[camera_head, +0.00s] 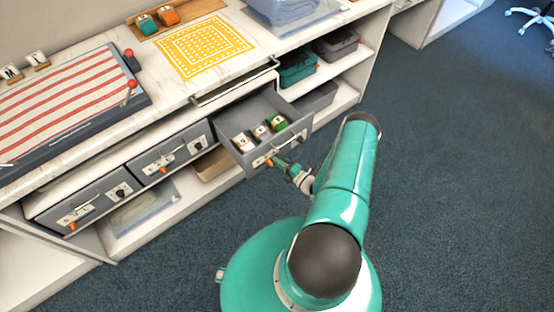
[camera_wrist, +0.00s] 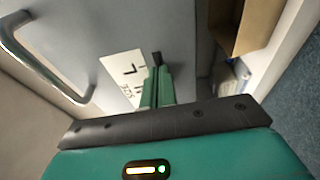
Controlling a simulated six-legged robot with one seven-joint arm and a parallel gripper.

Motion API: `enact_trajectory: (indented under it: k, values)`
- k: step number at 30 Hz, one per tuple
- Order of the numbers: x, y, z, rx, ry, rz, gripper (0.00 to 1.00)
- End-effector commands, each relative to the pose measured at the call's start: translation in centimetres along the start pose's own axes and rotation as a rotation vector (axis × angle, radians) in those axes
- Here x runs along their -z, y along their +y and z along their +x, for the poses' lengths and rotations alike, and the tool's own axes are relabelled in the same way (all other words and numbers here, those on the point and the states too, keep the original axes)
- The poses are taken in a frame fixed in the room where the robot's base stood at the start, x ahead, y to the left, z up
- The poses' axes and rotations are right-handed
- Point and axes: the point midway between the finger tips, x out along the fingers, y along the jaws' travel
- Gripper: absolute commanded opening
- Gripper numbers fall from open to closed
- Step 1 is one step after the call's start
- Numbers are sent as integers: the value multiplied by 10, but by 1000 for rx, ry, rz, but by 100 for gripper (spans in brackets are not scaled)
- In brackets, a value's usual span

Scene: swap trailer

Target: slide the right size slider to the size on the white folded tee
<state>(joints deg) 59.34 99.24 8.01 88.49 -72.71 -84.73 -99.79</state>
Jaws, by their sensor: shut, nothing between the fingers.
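The right drawer (camera_head: 226,122) is pulled open. Small folded tees stand in it: a whitish one (camera_head: 243,144), a whitish one with orange beside it (camera_head: 261,132) and a green one (camera_head: 278,123). Their size marks are too small to read. On the drawer front is a pale slider plate (camera_head: 262,159) with an orange knob (camera_head: 270,163). My gripper (camera_head: 277,162) is shut at this front, close to the knob; contact cannot be told. In the wrist view my shut fingers (camera_wrist: 157,75) overlap a white size plate (camera_wrist: 124,72) showing an L. The knob is hidden there.
Two closed drawers with slider plates, the middle one (camera_head: 168,158) and the left one (camera_head: 84,207), are farther left. A metal handle (camera_wrist: 45,60) shows in the wrist view. On the counter lie a yellow mat (camera_head: 205,46) and a striped press board (camera_head: 65,105). Open carpet lies right.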

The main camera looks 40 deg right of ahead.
Motion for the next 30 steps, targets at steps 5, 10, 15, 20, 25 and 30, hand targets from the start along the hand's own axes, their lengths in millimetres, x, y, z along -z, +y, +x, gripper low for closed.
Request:
enact_trajectory:
  k: [5,10,15,20,25,30]
  values:
    - [1,0,0,0,0,0,0]
    - [-5,0,-1,0,0,0,0]
    - [-12,0,-2,0,1,0,0]
    - [-13,0,-5,1,0,1,0]
    - [-10,0,-22,1,-1,2,0]
    - [-6,0,-40,2,0,1,0]
